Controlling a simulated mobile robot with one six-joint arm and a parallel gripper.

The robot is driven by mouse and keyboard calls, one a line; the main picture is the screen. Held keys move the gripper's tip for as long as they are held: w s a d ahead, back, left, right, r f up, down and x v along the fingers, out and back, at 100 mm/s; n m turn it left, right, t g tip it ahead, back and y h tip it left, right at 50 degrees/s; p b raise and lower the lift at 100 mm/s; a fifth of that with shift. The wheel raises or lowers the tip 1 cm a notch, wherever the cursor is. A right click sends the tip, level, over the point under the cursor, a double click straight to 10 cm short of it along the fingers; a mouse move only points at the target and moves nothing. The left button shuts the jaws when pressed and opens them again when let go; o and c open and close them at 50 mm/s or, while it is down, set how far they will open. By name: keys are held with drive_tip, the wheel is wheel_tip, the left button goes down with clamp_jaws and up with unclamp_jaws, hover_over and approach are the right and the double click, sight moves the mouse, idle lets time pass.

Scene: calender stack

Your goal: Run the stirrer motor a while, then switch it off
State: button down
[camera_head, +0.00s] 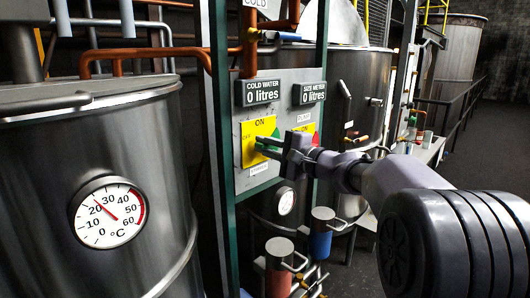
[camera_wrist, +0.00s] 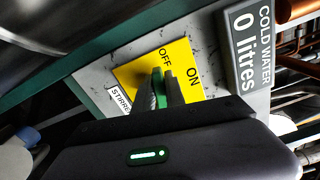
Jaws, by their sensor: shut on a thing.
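The stirrer switch is a green handle (camera_wrist: 158,88) on a yellow plate (camera_head: 249,154) marked ON at the top and OFF at the left. A white label partly reading "STIRRE" (camera_wrist: 119,98) sits beside the plate in the wrist view. My gripper (camera_head: 264,146) reaches in from the right in the head view. In the wrist view, my gripper (camera_wrist: 160,92) is shut on the green handle, one finger on each side. The handle lies below the word OFF there; its exact setting is partly hidden by the fingers.
A second yellow plate (camera_head: 303,129) is just right of the stirrer switch, behind my arm. Above are the cold water meter (camera_head: 262,92) and size meter (camera_head: 312,93), both at 0 litres. A steel tank (camera_head: 150,140) with a dial (camera_head: 109,213) stands at the left.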

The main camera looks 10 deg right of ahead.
drive_tip(key=shift+f+n, duration=0.3)
drive_tip(key=shift+n, duration=0.8)
drive_tip(key=c, duration=1.4)
unclamp_jaws()
drive_tip(key=p+v, duration=0.2)
drive_tip(key=v, duration=1.5)
drive_tip(key=shift+s+d, duration=0.1)
drive_tip(key=shift+s, duration=0.05)
